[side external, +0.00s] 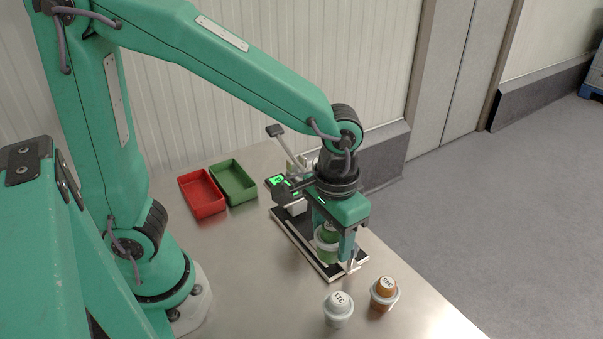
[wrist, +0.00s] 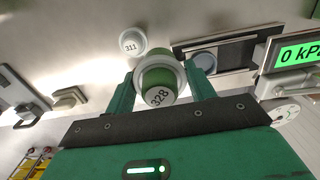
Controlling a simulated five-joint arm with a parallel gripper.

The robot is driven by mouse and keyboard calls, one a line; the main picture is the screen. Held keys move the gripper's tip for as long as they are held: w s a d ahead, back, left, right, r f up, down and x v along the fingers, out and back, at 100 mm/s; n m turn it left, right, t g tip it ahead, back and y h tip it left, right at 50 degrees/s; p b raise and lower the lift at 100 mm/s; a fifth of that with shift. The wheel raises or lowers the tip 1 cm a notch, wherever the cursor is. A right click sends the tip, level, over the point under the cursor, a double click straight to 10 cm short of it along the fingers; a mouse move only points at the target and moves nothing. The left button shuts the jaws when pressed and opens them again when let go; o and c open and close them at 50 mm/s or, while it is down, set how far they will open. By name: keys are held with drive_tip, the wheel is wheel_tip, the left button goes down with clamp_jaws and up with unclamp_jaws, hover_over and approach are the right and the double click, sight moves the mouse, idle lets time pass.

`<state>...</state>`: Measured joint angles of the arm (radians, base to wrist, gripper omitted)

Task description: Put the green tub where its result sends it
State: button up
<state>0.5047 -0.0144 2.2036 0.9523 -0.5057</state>
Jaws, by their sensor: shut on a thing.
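The green tub (side external: 327,246) has a pale rim band and is held between the fingers of my gripper (side external: 336,244). In the side external view it is over the near end of the black-topped station (side external: 297,232); I cannot tell whether it touches it. In the wrist view the tub (wrist: 160,82) shows the number 328, with my gripper's fingers (wrist: 162,90) on both sides. A lit green display (side external: 275,181) stands at the station; in the wrist view the display (wrist: 297,55) reads "0 kP", cut off by the frame edge.
A red tray (side external: 211,211) and a green tray (side external: 242,200) stand side by side, both empty. A white tub (side external: 338,312) marked 311 and an orange tub (side external: 384,294) stand near the table's front edge. Bare table lies between the trays and the station.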

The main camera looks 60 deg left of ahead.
drive_tip(key=o, duration=0.5)
drive_tip(key=c, duration=0.8)
drive_tip(key=r, duration=1.1)
drive_tip(key=shift+w+a+r, duration=0.1)
drive_tip(key=shift+w+a, duration=0.05)
drive_tip(key=shift+a, duration=0.05)
drive_tip(key=shift+c, duration=0.2)
drive_tip(key=w+a+n, duration=0.1)
drive_tip(key=w+a, duration=0.2)
drive_tip(key=a, duration=1)
drive_tip(key=w+a+n, duration=0.2)
drive_tip(key=w+a, duration=0.1)
drive_tip(key=a, duration=1)
drive_tip(key=s+a+n, duration=0.1)
drive_tip(key=s+a, duration=0.3)
drive_tip(key=a, duration=0.4)
drive_tip(key=s+a, duration=0.4)
drive_tip(key=a, duration=0.5)
wheel_tip(320, 180, down, 14)
drive_tip(key=shift+w+d, duration=0.25)
